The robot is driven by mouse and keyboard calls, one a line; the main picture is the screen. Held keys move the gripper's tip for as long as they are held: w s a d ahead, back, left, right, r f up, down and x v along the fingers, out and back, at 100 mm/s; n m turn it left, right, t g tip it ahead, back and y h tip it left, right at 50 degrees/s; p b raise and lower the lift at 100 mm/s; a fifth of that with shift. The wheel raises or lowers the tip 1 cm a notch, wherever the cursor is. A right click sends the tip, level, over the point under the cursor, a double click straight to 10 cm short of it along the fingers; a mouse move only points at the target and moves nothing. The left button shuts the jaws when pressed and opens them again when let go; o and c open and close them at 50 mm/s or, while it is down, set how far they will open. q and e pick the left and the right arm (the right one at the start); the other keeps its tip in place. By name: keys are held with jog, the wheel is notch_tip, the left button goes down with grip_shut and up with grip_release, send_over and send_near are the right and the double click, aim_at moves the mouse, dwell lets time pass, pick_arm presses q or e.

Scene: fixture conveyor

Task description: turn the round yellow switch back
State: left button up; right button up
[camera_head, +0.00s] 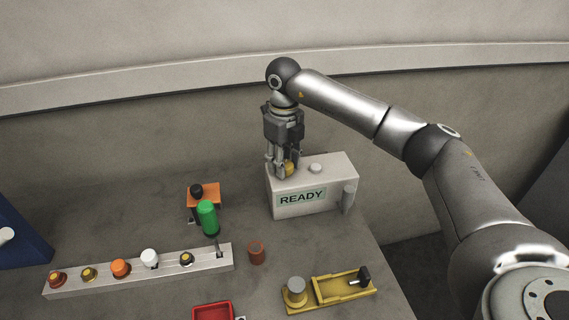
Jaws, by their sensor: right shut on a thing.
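The round yellow switch (289,168) sits on top of a pale grey box (313,186) at its left end. The front of the box carries a green label reading READY. My right gripper (283,169) points down over the switch and is shut on it, with its fingers around the sides. The fingers hide part of the switch, and I cannot tell which way it is turned. My left gripper is not in view.
A grey button (316,168) stands on the box top, right of the switch. A light rail (215,259) with several coloured knobs, a green cylinder (207,217), a brown cylinder (257,252), a yellow fixture (328,295) and a red tray (213,305) stand in front.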

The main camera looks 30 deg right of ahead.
jog(key=shift+a+n+b, duration=0.1)
jog(key=shift+n+b, duration=0.4)
jog(key=shift+n, duration=1.6)
jog(key=shift+r, duration=0.1)
jog(key=o, duration=1)
notch_tip(320, 180, up, 12)
jog(key=shift+f, duration=0.1)
